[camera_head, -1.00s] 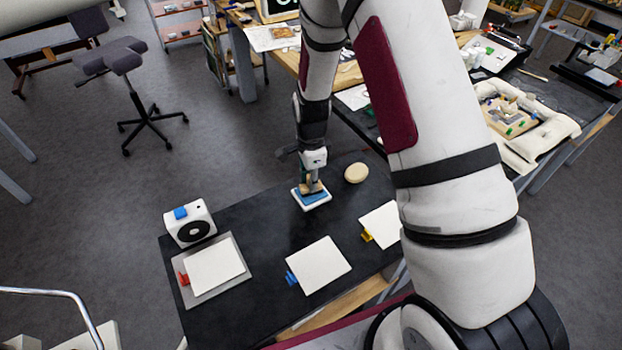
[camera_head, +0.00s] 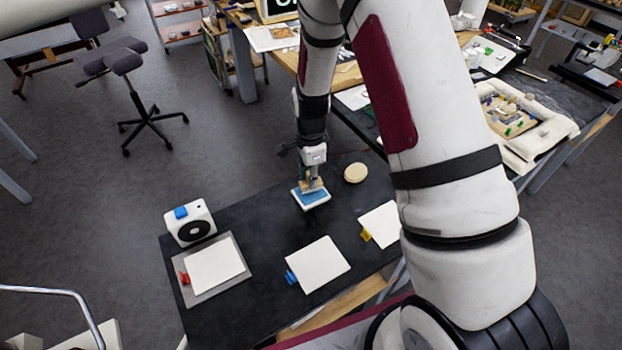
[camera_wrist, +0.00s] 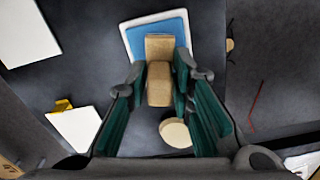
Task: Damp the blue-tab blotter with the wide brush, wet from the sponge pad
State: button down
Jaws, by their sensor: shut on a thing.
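My gripper (camera_wrist: 159,90) is shut on the wide brush, a tan block (camera_wrist: 159,84) between its green-padded fingers. In the head view, my gripper (camera_head: 312,178) holds the brush (camera_head: 312,187) over the sponge pad (camera_head: 314,197), a blue pad in a white tray. The pad (camera_wrist: 172,25) is behind the brush in the wrist view. I cannot tell whether the bristles touch it. The blue-tab blotter (camera_head: 319,265) is a white sheet lying flat, nearer than the pad, with its blue tab (camera_head: 290,277) at its left edge.
A red-tab blotter (camera_head: 214,269) lies on a grey plate at left, below a white box with a black disc (camera_head: 191,222). A yellow-tab blotter (camera_head: 380,224) lies at right, partly behind my arm. A cream round object (camera_head: 355,173) is right of the pad. Black tabletop between them is clear.

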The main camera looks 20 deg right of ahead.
jog(key=shift+r+p, duration=0.6)
jog(key=shift+r, duration=2.2)
jog(key=w+r+n+b, duration=0.1)
jog(key=w+n, duration=0.6)
jog(key=n, duration=1.1)
jog(key=shift+w+r+b, duration=0.3)
jog(key=shift+w+b, duration=0.1)
jog(key=shift+b, duration=0.35)
